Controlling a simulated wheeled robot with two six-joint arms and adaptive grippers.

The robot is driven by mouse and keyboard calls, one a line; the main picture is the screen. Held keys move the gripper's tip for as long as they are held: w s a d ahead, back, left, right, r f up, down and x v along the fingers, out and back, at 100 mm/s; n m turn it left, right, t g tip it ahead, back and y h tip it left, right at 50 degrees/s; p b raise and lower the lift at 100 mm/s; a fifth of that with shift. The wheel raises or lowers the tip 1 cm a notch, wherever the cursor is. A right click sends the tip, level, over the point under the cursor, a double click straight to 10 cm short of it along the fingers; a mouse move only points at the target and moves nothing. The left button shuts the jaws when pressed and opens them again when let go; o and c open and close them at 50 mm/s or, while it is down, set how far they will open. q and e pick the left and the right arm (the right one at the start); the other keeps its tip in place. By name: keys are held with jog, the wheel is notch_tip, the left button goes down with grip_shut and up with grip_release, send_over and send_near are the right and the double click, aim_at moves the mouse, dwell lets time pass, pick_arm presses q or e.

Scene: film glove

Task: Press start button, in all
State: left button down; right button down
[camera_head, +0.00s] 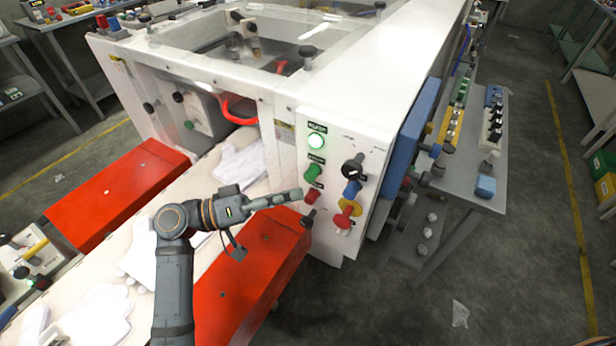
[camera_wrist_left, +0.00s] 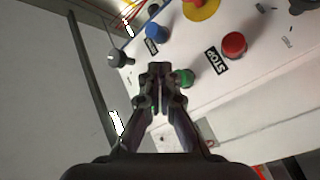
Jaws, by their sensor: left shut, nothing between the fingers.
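The control panel (camera_head: 335,150) is on the white machine's front corner. My left gripper (camera_head: 297,193) is shut and empty, pointing at the panel near the green and red buttons. Its closed fingers (camera_wrist_left: 160,72) show in the wrist view. I cannot tell whether they touch the panel. My right gripper is not in view.
A red button (camera_wrist_left: 233,45) marked STOP, a blue button (camera_wrist_left: 152,30), a yellow-based emergency button (camera_head: 345,214) and a black knob (camera_head: 352,170) are close by. Red covers (camera_head: 250,265) flank the white belt with gloves (camera_head: 240,160).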

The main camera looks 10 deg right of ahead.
aim_at(312, 174)
pick_arm(q)
jog(key=shift+w+d, duration=0.5)
jog(key=shift+w, duration=0.15)
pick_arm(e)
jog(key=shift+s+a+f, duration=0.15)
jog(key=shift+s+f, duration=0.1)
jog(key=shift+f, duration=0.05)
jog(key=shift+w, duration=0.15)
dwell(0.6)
pick_arm(q)
jog(key=shift+w+d+b, duration=0.25)
jog(key=shift+w+b, duration=0.1)
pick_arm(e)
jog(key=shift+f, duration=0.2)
